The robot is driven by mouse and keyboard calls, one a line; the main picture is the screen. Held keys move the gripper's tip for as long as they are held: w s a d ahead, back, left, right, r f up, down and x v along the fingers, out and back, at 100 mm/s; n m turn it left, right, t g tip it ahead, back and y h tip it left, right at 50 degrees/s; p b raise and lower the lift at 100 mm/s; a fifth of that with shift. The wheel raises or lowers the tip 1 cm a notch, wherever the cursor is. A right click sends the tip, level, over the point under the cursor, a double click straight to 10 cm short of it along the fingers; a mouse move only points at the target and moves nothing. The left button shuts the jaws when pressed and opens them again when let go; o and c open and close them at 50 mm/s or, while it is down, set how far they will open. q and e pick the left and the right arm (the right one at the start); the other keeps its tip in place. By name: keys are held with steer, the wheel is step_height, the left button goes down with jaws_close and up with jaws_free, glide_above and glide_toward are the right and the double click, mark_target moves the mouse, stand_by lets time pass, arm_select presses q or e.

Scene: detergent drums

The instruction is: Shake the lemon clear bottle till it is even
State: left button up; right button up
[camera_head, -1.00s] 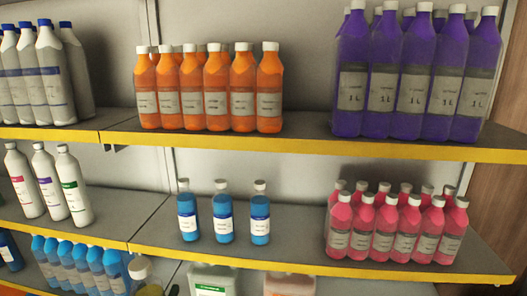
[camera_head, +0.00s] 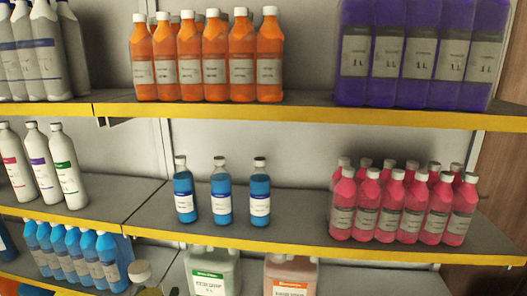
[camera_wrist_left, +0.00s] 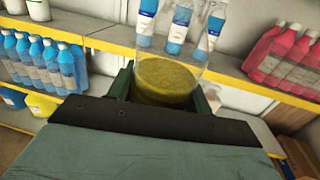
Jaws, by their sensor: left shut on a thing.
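The lemon clear bottle (camera_wrist_left: 168,80) is large in the left wrist view. Yellow-olive contents show in its lower part, and the part above is see-through with blue bottles visible behind. My left gripper (camera_wrist_left: 165,93) is shut on it, with a dark green jaw on each side. In the head view the bottle's pale cap (camera_head: 140,271) shows at the bottom edge, with a little yellow below it. Most of the bottle and gripper are out of that view. Whether the contents are even cannot be told. My right gripper is not in view.
Shelves with yellow front edges (camera_head: 300,250) stand ahead. They hold orange bottles (camera_head: 204,60), purple bottles (camera_head: 415,55), pink bottles (camera_head: 405,208) and blue bottles (camera_head: 221,195). A green-labelled jug (camera_head: 212,272) and an orange-pink jug (camera_head: 290,275) stand lower down.

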mark_target(138, 284)
arm_select(q)
steer(key=c, duration=0.3)
step_height(138, 284, up, 8)
steer(key=p, duration=0.9)
steer(key=shift+r, duration=0.15)
step_height(138, 284, up, 7)
steer(key=shift+r, duration=0.1)
step_height(138, 284, down, 7)
steer(key=shift+f, duration=0.4)
step_height(138, 284, up, 8)
steer(key=shift+s+d+f, duration=0.1)
step_height(138, 284, down, 8)
steer(key=shift+r, duration=3.7)
steer(key=shift+f, duration=0.1)
step_height(138, 284, down, 7)
steer(key=shift+f, duration=0.1)
steer(key=shift+r, duration=0.3)
